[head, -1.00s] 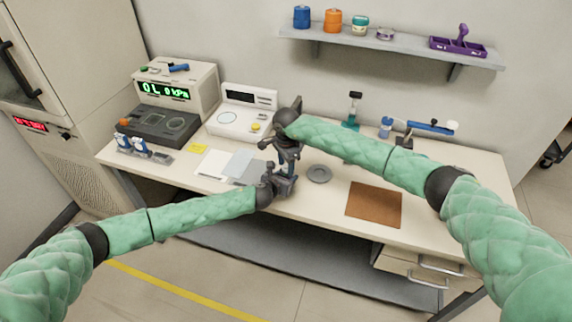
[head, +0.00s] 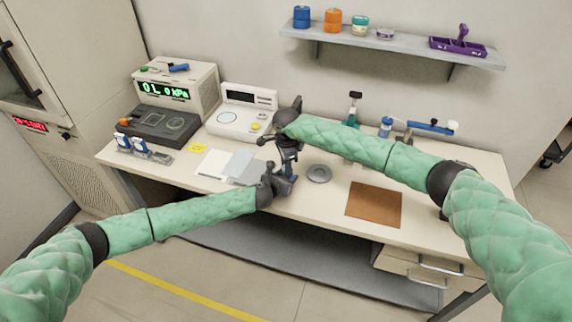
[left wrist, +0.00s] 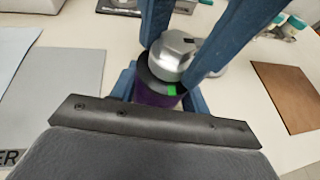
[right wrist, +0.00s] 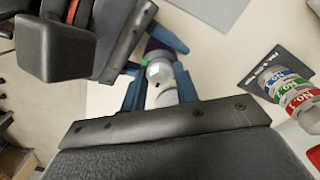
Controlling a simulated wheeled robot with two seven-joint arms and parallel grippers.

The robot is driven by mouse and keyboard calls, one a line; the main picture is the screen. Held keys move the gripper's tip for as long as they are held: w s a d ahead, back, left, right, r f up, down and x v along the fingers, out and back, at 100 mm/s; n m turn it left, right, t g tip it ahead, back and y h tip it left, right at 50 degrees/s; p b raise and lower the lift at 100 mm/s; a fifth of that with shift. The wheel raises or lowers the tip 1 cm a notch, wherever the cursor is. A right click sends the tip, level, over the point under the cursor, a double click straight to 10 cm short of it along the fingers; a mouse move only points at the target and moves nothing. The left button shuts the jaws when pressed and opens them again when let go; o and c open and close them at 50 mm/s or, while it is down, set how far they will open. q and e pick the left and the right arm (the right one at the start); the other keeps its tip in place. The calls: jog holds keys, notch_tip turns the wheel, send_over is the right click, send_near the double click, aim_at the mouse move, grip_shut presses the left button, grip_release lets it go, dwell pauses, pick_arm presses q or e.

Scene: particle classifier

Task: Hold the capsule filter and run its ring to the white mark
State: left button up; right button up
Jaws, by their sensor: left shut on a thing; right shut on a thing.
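The capsule filter stands upright between my grippers above the front of the bench. In the left wrist view it has a purple body (left wrist: 155,94), a dark ring (left wrist: 150,77) with a green mark (left wrist: 171,89), and a grey faceted top (left wrist: 172,56). My left gripper (head: 289,180) is shut around the purple body. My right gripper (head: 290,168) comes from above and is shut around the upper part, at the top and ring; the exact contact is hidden. In the right wrist view the grey top (right wrist: 158,73) sits between its blue fingers. I cannot make out a white mark.
A grey disc (head: 319,173) and brown mat (head: 373,204) lie right of the grippers. A grey sheet (head: 240,163) lies left, with a white instrument (head: 242,118) behind. A shelf (head: 390,42) hangs at the back.

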jog(key=o, duration=1)
jog(key=shift+r, duration=0.15)
notch_tip(320, 180, up, 12)
pick_arm(q)
jog(key=o, duration=1.6)
jog(key=shift+c, duration=0.2)
